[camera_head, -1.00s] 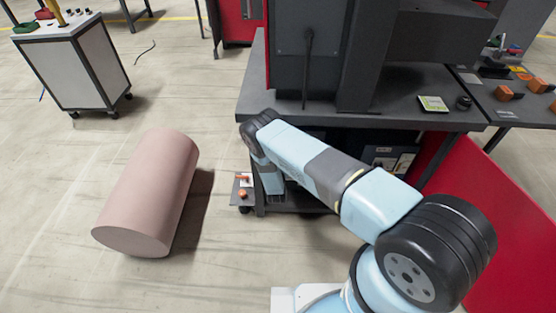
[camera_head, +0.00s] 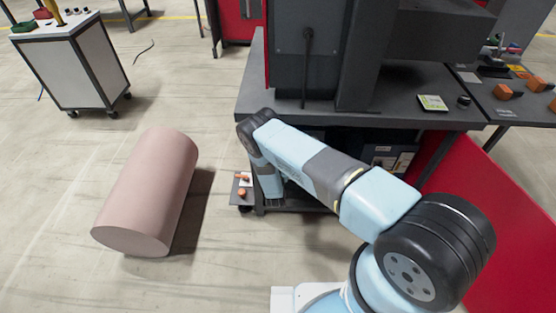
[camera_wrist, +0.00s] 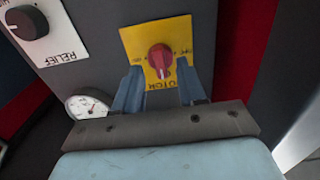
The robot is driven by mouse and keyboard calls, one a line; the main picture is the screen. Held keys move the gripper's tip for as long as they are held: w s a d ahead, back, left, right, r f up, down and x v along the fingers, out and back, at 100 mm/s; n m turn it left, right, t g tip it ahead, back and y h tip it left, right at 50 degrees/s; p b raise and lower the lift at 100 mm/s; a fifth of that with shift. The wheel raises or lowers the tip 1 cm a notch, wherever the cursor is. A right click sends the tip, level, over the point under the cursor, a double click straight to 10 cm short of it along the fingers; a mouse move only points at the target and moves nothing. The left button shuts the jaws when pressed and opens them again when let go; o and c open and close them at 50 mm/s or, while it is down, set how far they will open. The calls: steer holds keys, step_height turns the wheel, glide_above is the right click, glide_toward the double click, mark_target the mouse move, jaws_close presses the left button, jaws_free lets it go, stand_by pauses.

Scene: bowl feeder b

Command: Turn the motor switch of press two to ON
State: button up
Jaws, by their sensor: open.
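In the wrist view, a red rotary knob (camera_wrist: 160,57) sits on a yellow plate (camera_wrist: 177,33) on a dark grey panel. The lettering below the knob is partly covered by a finger and reads like MOTOR. A pale mark shows at the knob's lower edge; I cannot tell the switch setting for sure. My gripper (camera_wrist: 159,78) is open, with one blue finger on each side below the knob. The fingertips look short of the knob, and I cannot tell whether either touches it. In the head view, my arm reaches down beside the dark press bench (camera_head: 400,112), with the switch hidden.
In the wrist view, a black RELIEF knob (camera_wrist: 27,22) and a round gauge (camera_wrist: 87,106) are to the left. In the head view, a pink cylinder (camera_head: 150,190) lies on the floor at left, a cart (camera_head: 75,68) stands behind it, and a red panel (camera_head: 505,215) is at right.

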steer(key=s, duration=1.1)
steer(key=shift+s+a, duration=0.2)
steer(key=shift+s, duration=0.05)
steer(key=shift+f, duration=0.1)
